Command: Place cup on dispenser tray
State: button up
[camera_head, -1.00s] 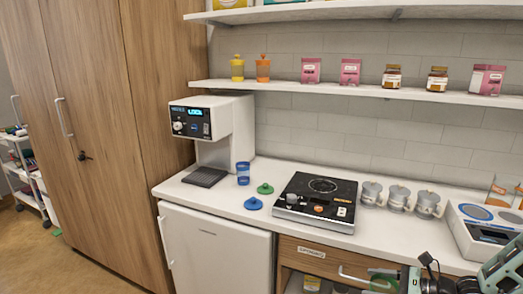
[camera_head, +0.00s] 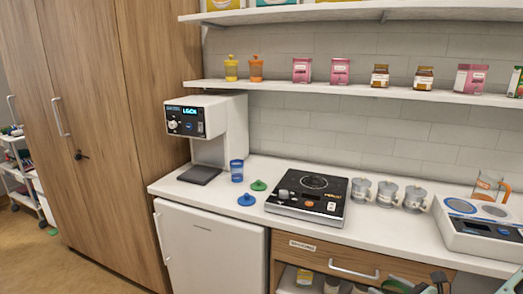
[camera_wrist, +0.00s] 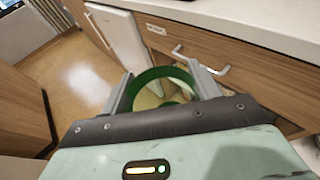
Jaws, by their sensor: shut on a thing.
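A green see-through cup (camera_wrist: 161,72) is between the fingers of my gripper (camera_wrist: 160,82) in the wrist view, with its round rim showing. My gripper is shut on it, over the floor in front of the drawer. The cup's lower part is hard to make out. In the head view, only a little of the gripper shows at the bottom right edge. The dispenser (camera_head: 210,120) stands at the left end of the counter. Its dark tray (camera_head: 200,175) is below the spout and looks empty.
A blue cup (camera_head: 237,171) stands just right of the tray. A blue lid (camera_head: 246,200) and a green lid (camera_head: 258,185) lie nearby. A hotplate (camera_head: 308,196), several grey cups (camera_head: 387,194) and a scale (camera_head: 480,228) fill the counter's right. A drawer handle (camera_head: 353,270) juts out.

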jog(key=s+f+m+h, duration=0.1)
jog(key=s+m+t+h, duration=0.1)
jog(key=h, duration=0.1)
jog(key=shift+a+f+m, duration=0.25)
jog(key=shift+f+m, duration=0.05)
jog(key=shift+f, duration=0.05)
jog(key=shift+s+d+f+m+t+h, duration=0.15)
jog(key=shift+s+f+m+h, duration=0.25)
jog(key=shift+s+m+h, duration=0.4)
jog(key=shift+s+d+f+m+t+h, duration=0.1)
jog(key=shift+s+f+m+t+h, duration=0.3)
jog(key=shift+h, duration=0.7)
jog(key=shift+m, duration=0.3)
